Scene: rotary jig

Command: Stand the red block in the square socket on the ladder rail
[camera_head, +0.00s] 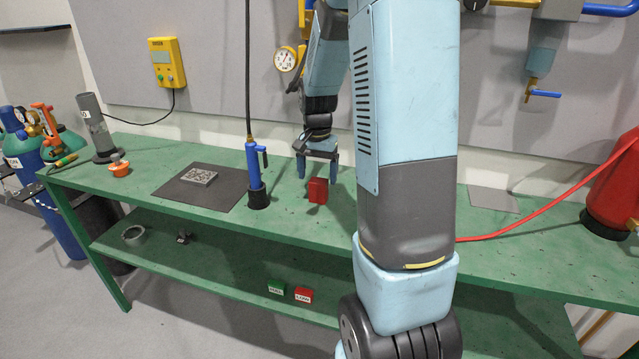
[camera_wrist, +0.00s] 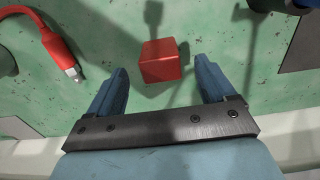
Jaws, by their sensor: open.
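The red block (camera_head: 318,190) sits on the green bench top, just below my gripper (camera_head: 317,172). It also shows in the wrist view (camera_wrist: 160,62), between and slightly beyond the two blue fingertips of my gripper (camera_wrist: 161,80). The fingers are wide apart, with a gap on both sides of the block, and nothing is held. A flat grey piece with a pattern of openings (camera_head: 199,177) lies on a dark mat (camera_head: 222,193) to the left. I cannot tell whether it is the ladder rail, and no square socket is clearly visible.
A blue hand tool (camera_head: 254,171) stands in a black holder left of the block, with a cable rising. A red hose (camera_head: 540,211) crosses the bench at right; its metal-tipped end (camera_wrist: 70,72) lies near my gripper. Green (camera_head: 276,287) and red (camera_head: 303,295) labelled blocks lie on the lower shelf.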

